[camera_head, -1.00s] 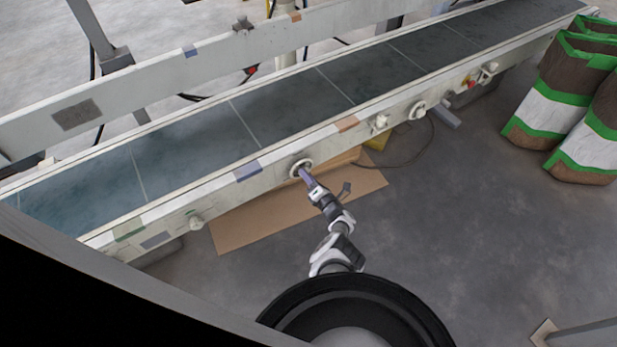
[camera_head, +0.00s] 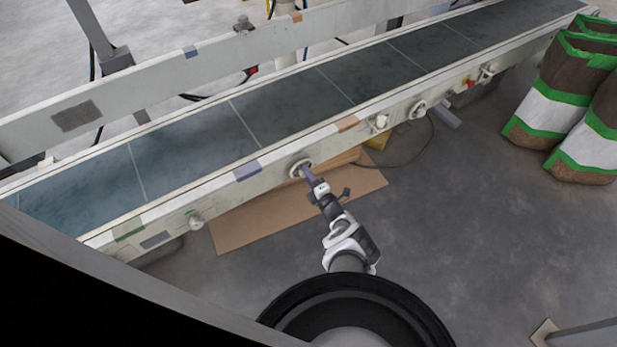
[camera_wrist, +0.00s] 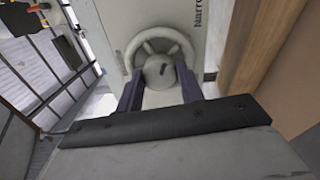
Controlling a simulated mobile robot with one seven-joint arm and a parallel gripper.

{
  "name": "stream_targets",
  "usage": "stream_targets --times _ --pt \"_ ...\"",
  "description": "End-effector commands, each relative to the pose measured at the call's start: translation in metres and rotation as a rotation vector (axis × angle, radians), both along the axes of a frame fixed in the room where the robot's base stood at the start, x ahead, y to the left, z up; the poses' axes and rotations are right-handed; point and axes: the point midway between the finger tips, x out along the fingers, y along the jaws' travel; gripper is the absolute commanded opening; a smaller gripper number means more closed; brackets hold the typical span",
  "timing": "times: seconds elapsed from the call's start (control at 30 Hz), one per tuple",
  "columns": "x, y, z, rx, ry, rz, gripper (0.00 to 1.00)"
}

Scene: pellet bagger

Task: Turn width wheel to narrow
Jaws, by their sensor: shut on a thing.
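The width wheel (camera_head: 298,166) is a pale, spoked handwheel on the near side rail of the conveyor. In the wrist view the width wheel (camera_wrist: 150,37) shows its round rim and a rounded hub with a dark mark on it. My gripper (camera_head: 308,174) is at the front of the wheel, its dark fingers reaching to it. In the wrist view my gripper (camera_wrist: 159,76) has one finger on each side of the hub and is shut on the wheel. Part of the lower rim is hidden. A label starting "Narro" (camera_wrist: 198,12) is right of the wheel.
The conveyor belt (camera_head: 285,104) runs behind the rail. Another handwheel (camera_head: 418,109), a knob (camera_head: 195,222) and a red button (camera_head: 470,84) are on the rail. Cardboard (camera_head: 235,226) lies on the floor below. Brown, white and green bags (camera_head: 545,115) stand at right.

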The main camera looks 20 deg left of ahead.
Motion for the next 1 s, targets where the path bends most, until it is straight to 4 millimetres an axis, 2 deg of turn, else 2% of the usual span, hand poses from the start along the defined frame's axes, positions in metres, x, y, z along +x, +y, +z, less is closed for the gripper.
stream_targets --times 0.5,1.0 --pt "-0.0005 0.0004 -0.0002 0.273 0.35 0.001 0.14" --pt "-0.0005 0.0004 -0.0002 0.381 0.488 0.001 0.14"
